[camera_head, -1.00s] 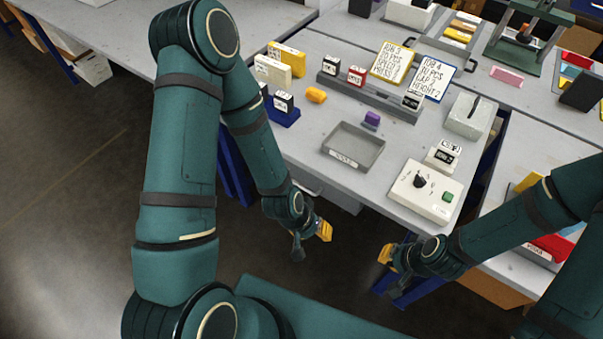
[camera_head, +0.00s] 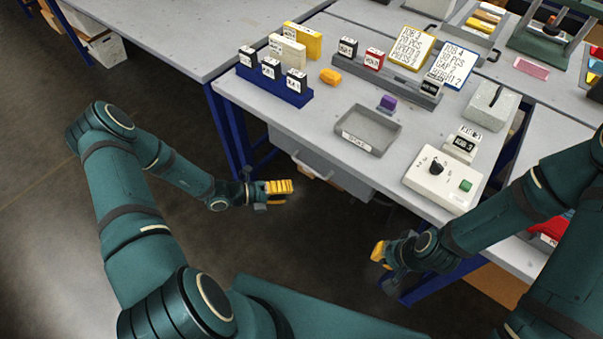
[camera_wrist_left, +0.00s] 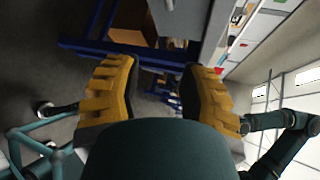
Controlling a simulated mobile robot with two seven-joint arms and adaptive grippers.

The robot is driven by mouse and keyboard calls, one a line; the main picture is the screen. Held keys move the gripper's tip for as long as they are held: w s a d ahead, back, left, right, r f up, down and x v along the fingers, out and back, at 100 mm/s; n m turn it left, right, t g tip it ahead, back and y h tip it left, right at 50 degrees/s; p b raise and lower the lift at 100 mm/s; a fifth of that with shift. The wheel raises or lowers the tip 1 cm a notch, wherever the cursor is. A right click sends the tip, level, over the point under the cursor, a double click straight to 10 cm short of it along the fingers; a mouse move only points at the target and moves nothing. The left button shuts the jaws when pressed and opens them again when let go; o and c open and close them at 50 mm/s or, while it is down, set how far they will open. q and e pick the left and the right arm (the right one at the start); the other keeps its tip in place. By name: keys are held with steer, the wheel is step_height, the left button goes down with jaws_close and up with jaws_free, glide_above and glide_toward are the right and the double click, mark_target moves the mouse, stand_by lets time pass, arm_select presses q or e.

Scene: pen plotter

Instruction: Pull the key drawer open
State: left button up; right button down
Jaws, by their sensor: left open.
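The grey drawer (camera_head: 346,181) sits shut under the front edge of the bench, with a bar handle (camera_head: 311,167) on its front. I cannot read any label on it. My left gripper (camera_head: 281,191) is in front of and below the handle, to its left in the head view, apart from it. Its yellow finger pads also show in the left wrist view (camera_wrist_left: 160,78), spread apart with nothing between them. My right gripper (camera_head: 379,256) hangs in front of the bench to the right, with yellow pads showing; its opening is unclear.
On the bench top (camera_head: 300,125) stand a grey tray (camera_head: 392,128), a white control box (camera_head: 440,185) with a knob and green button, and a blue rack (camera_head: 275,92) of labelled blocks. Blue bench legs (camera_head: 232,130) flank the space below. The floor in front is clear.

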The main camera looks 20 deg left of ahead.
mark_target(308, 167)
arm_select(q)
steer(key=w+a+n+t+y, duration=0.1)
steer(key=w+a+n+t, duration=0.25)
steer(key=a+n, duration=0.25)
steer(key=shift+m+t, duration=0.25)
steer(key=shift+m, duration=0.05)
steer(key=b+x, duration=0.1)
steer(key=x, duration=0.7)
steer(key=b+x, duration=0.1)
steer(key=x, duration=0.4)
steer(key=shift+s+d+f+b, duration=0.25)
steer(key=shift+d+f+b, duration=0.05)
steer(key=shift+d+f, duration=0.05)
steer(key=shift+o, duration=0.2)
jaws_close()
